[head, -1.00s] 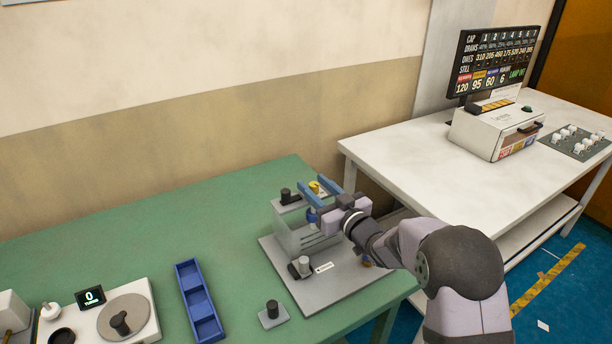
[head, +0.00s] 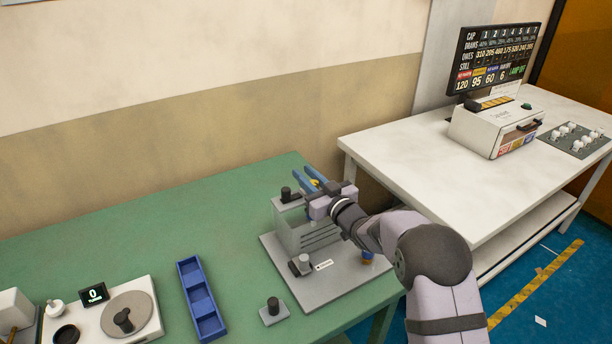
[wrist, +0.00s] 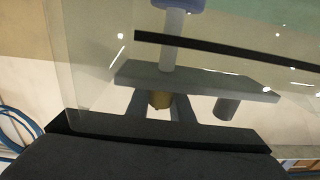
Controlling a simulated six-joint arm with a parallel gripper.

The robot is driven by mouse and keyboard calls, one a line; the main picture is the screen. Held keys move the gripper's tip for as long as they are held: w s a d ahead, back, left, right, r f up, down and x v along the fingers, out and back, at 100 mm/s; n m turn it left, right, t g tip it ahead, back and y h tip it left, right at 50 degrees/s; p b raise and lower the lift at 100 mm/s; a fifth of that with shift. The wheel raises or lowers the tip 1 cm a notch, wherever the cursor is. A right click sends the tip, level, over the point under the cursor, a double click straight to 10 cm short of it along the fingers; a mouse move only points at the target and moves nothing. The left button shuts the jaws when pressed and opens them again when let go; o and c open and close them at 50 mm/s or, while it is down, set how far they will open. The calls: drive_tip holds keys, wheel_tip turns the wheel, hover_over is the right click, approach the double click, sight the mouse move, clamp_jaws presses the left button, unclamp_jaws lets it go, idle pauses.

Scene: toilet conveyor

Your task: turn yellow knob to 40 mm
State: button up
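The yellow knob (head: 314,183) is on top of the grey fixture (head: 290,236) on the green table. It is small and partly hidden by my fingers in the head view. In the wrist view the yellow knob (wrist: 160,100) looks brownish and sits at a grey plate, with one finger close against each side. My gripper (head: 314,179) has blue fingers and is closed in around the knob at the fixture's top. The wrist view also shows my gripper (wrist: 160,108). No scale or reading for the knob is legible.
A black knob (head: 287,193) stands left of my gripper on the fixture. The fixture's grey base (head: 335,285) carries a dark-and-grey part (head: 301,264) in front. A blue tray (head: 203,300) and small black-knobbed block (head: 273,311) lie nearby. A white table (head: 420,155) with a display stands right.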

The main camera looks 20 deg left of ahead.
clamp_jaws()
drive_tip(key=shift+f+m+t+h+b, duration=0.15)
drive_tip(key=shift+m+t+h+b, duration=0.3)
drive_tip(key=shift+b, duration=0.45)
drive_tip(key=h+b, duration=0.1)
drive_tip(key=m+t+h+b, duration=0.1)
drive_tip(key=b, duration=0.1)
drive_tip(key=m+t+h+b, duration=0.1)
drive_tip(key=b, duration=0.1)
drive_tip(key=shift+w+d+f, duration=0.1)
drive_tip(key=shift+w+d, duration=0.15)
drive_tip(key=shift+d, duration=0.1)
drive_tip(key=shift+d+m+t+h+b, duration=0.1)
drive_tip(key=shift+m+t+h+b, duration=0.45)
drive_tip(key=shift+m+h, duration=0.15)
drive_tip(key=shift+w+d+r+m+t+h, duration=0.15)
drive_tip(key=shift+d+m+t+h, duration=0.1)
drive_tip(key=shift+m+h, duration=0.35)
drive_tip(key=shift+w+d+r+m+t+h, duration=0.1)
drive_tip(key=shift+m+t+h, duration=0.15)
drive_tip(key=shift+h, duration=0.5)
drive_tip(key=o, duration=0.8)
unclamp_jaws()
drive_tip(key=shift+d, duration=0.1)
